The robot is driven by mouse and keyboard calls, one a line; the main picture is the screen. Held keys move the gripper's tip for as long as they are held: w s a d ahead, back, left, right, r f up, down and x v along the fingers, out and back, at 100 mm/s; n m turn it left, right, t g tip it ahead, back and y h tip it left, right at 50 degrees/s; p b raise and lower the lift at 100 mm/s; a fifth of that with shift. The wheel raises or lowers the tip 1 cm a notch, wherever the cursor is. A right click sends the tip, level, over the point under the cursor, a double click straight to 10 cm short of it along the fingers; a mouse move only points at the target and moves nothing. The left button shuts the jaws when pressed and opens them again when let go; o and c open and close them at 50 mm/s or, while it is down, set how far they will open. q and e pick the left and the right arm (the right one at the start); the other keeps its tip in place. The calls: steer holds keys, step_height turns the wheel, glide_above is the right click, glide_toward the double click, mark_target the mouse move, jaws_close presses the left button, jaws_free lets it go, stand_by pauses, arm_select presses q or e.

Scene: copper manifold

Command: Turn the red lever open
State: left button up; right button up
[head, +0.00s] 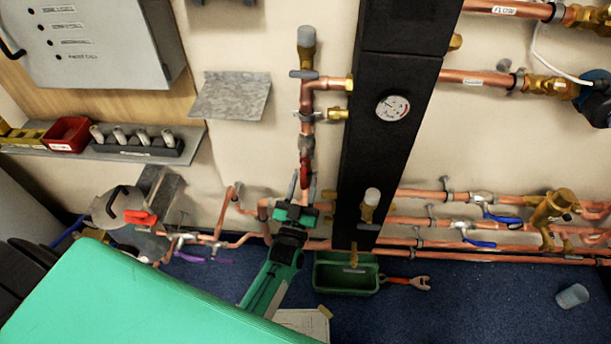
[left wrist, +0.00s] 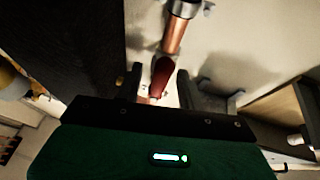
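A dark red lever (head: 305,172) hangs on the vertical copper pipe left of the black column. In the left wrist view the red lever (left wrist: 162,75) lies between my gripper's two fingers. My left gripper (head: 302,190) is just below the lever, its fingers pointing up on either side of it. In the left wrist view the gripper (left wrist: 159,88) is open, with a gap on the right of the lever; whether the left finger touches it I cannot tell. My right gripper is not in view.
The black column (head: 385,140) with a round gauge (head: 392,108) stands close on the right. A grey plate (head: 231,95) projects from the wall at the left. Blue-handled valves (head: 502,218) line the right pipes. A green bin (head: 345,275) is on the blue floor.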

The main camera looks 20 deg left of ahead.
arm_select(q)
steer(key=v, duration=1)
steer(key=shift+s+b, duration=0.25)
steer(key=shift+b, duration=0.05)
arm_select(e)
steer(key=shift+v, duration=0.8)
arm_select(q)
steer(key=shift+d, duration=0.1)
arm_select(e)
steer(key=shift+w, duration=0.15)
